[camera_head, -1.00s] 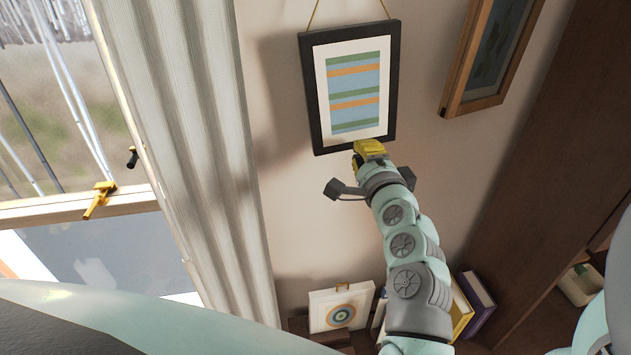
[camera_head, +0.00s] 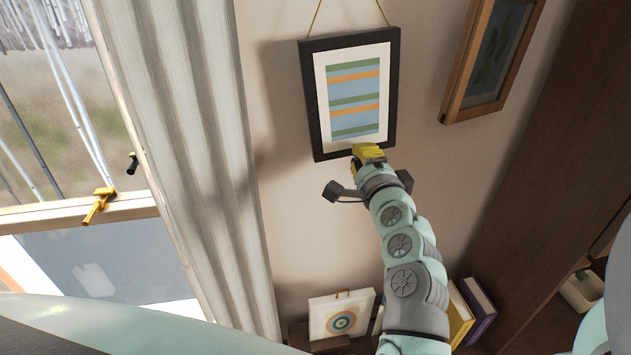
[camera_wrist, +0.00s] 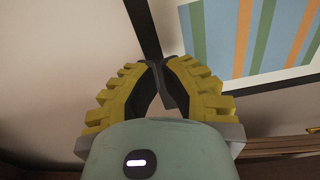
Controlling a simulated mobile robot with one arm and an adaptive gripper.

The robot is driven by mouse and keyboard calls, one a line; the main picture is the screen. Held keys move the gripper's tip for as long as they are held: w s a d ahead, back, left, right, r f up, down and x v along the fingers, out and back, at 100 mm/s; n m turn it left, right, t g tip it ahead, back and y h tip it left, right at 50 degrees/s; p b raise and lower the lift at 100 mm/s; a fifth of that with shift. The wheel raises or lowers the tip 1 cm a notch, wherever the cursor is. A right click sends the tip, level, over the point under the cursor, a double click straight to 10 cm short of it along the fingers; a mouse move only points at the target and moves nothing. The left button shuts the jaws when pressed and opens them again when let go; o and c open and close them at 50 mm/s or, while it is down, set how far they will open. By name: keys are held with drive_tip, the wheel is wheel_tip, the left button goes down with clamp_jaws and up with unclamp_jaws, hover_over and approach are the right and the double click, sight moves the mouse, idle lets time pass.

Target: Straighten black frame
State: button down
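The black frame (camera_head: 309,100) hangs on the wall by a cord, holding a print of blue, green and orange stripes. It looks slightly tilted in the head view, its right side higher, though the camera itself is angled. My gripper (camera_head: 368,152) is at the frame's lower edge, right of its middle. In the wrist view, the yellow fingers of my gripper (camera_wrist: 158,75) curve together and their dark tips meet. The black frame (camera_wrist: 143,25) shows directly behind the tips, with a corner hidden by them. I cannot tell whether its edge lies between the tips.
A wooden frame (camera_head: 462,75) hangs to the right, near a dark wooden cabinet (camera_head: 530,150). A pale curtain (camera_head: 190,130) and window are left. Below stand a target picture (camera_head: 341,316) and several books (camera_head: 478,310). Bare wall lies left of the black frame.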

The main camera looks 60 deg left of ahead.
sight(337, 151)
drive_tip(key=shift+x, duration=1)
drive_tip(key=shift+s+a+p, duration=0.15)
drive_tip(key=shift+s+a, duration=0.1)
drive_tip(key=shift+s, duration=0.35)
drive_tip(key=shift+s+a+p, duration=0.1)
drive_tip(key=shift+s+a, duration=0.15)
drive_tip(key=shift+s, duration=0.4)
drive_tip(key=shift+s+a+p, duration=0.15)
drive_tip(key=shift+s+a, duration=0.1)
drive_tip(key=shift+s, duration=0.35)
idle(1.6)
drive_tip(key=shift+d, duration=0.1)
drive_tip(key=b+v, duration=0.1)
drive_tip(key=v, duration=0.6)
drive_tip(key=shift+s+d, duration=0.2)
drive_tip(key=shift+d, duration=0.15)
idle(0.8)
idle(0.5)
